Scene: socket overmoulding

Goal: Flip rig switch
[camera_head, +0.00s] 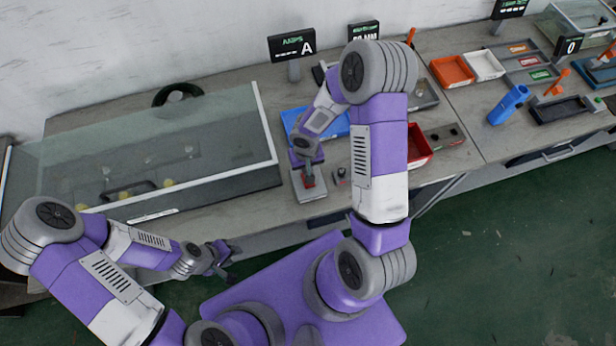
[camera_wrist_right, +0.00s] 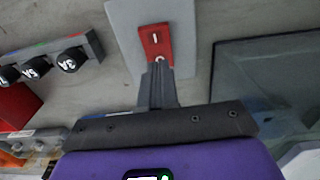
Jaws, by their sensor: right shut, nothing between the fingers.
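The rig switch is a red rocker (camera_wrist_right: 154,43) on a light grey plate (camera_wrist_right: 182,15), with a white line mark at one end and a round mark near my fingertips. In the head view the red rocker (camera_head: 308,181) sits on its small grey box at the table's front edge. My right gripper (camera_wrist_right: 159,68) is shut and empty, its fingertips at the round-mark end of the rocker; they seem to touch it, and they cover part of that end. My left gripper (camera_head: 220,262) hangs in front of the table, away from the switch; its jaws are too small to read.
A glass-covered case (camera_head: 150,150) stands left of the switch. A blue tray (camera_head: 330,122) lies behind it and a red bin (camera_head: 418,148) to the right. In the wrist view a block with several black knobs (camera_wrist_right: 72,60) is close on the left.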

